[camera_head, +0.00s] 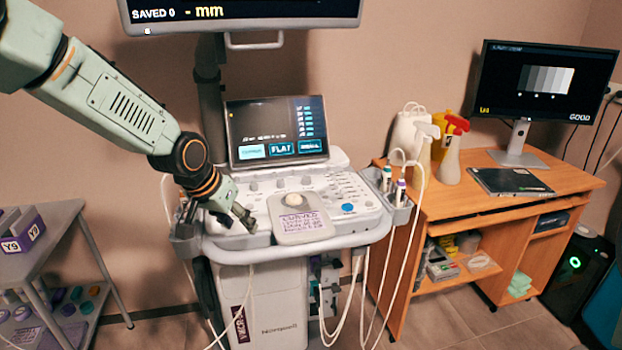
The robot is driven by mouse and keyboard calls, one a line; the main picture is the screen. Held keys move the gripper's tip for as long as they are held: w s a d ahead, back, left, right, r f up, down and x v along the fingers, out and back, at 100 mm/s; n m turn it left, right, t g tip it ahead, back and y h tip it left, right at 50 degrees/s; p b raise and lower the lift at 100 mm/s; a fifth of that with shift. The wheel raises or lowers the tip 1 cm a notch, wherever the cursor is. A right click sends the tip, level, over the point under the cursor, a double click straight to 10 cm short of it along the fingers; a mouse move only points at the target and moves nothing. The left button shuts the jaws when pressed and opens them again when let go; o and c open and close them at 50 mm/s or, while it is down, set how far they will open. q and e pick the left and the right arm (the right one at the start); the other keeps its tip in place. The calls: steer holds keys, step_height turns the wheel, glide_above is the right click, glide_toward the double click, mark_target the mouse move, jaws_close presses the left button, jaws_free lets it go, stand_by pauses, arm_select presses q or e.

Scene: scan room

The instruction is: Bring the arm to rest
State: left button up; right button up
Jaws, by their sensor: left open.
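My left arm (120,100) comes in from the upper left and reaches down to the right. Its gripper (243,217) is open and empty over the left part of the control panel of the ultrasound machine (280,300). The fingers point down and right, close to the panel; I cannot tell whether they touch it. The panel (345,195) has knobs, keys and a blue button. My right gripper is not in view.
A touch screen (277,132) and a large monitor (240,12) rise above the panel. Cables (365,290) hang at its right. A wooden desk (440,200) with spray bottles (451,160) and a monitor (545,80) stands right. A grey cart (50,260) stands left.

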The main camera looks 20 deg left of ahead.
arm_select(q)
steer(key=s+d+f+n, duration=0.2)
steer(key=s+d+f, duration=0.7)
steer(key=f, duration=0.3)
steer(key=s+f+g, duration=0.1)
steer(key=s+f, duration=0.3)
steer(key=s, duration=0.5)
steer(key=s+f+g, duration=0.2)
steer(key=s+f, duration=0.3)
steer(key=s, duration=0.5)
steer(key=s+d+f+g+y, duration=0.1)
steer(key=s+f, duration=0.3)
steer(key=s, duration=0.5)
steer(key=shift+s+f+m+g, duration=0.15)
steer(key=shift+f+m+g, duration=0.25)
steer(key=shift+g, duration=0.3)
